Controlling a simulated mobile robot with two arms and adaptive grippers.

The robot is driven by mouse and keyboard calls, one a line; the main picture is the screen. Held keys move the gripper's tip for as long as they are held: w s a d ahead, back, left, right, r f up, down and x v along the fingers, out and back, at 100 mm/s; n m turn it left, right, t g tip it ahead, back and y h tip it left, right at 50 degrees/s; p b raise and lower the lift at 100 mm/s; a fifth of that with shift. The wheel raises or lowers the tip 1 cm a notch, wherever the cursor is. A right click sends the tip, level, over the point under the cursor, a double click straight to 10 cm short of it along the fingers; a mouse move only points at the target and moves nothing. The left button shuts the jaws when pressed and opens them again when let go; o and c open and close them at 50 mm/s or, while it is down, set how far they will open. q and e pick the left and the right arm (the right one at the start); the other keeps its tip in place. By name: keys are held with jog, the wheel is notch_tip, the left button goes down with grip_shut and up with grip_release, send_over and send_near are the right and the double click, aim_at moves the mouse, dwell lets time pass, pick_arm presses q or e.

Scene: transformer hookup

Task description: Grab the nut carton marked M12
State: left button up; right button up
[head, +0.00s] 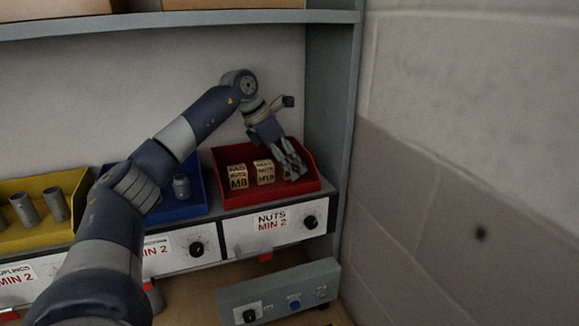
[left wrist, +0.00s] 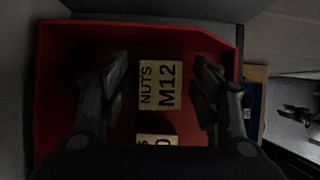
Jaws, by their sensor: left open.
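In the left wrist view, the nut carton marked M12 (left wrist: 160,85) lies in the red bin (left wrist: 52,60), a small tan box with black lettering. My left gripper (left wrist: 163,88) is open, with one finger on each side of the M12 carton; contact cannot be told. In the head view my left gripper (head: 291,168) reaches down into the right part of the red bin (head: 312,190) and hides the M12 carton. A carton marked M8 (head: 238,177) and another carton (head: 264,172), its label too small to read surely, stand to the left.
A blue bin (head: 199,200) with a grey cylinder and a yellow bin (head: 62,226) with several grey cylinders stand to the left. A shelf board (head: 180,18) runs above; a grey upright panel (head: 330,110) stands close right of the red bin.

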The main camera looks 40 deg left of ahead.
pick_arm(q)
jog(key=c, duration=1.2)
jog(key=shift+c, duration=0.6)
pick_arm(e)
jog(key=shift+s+d, duration=0.45)
jog(key=shift+s, duration=0.35)
pick_arm(q)
jog(key=shift+r, duration=0.15)
pick_arm(e)
jog(key=shift+d+f, duration=0.1)
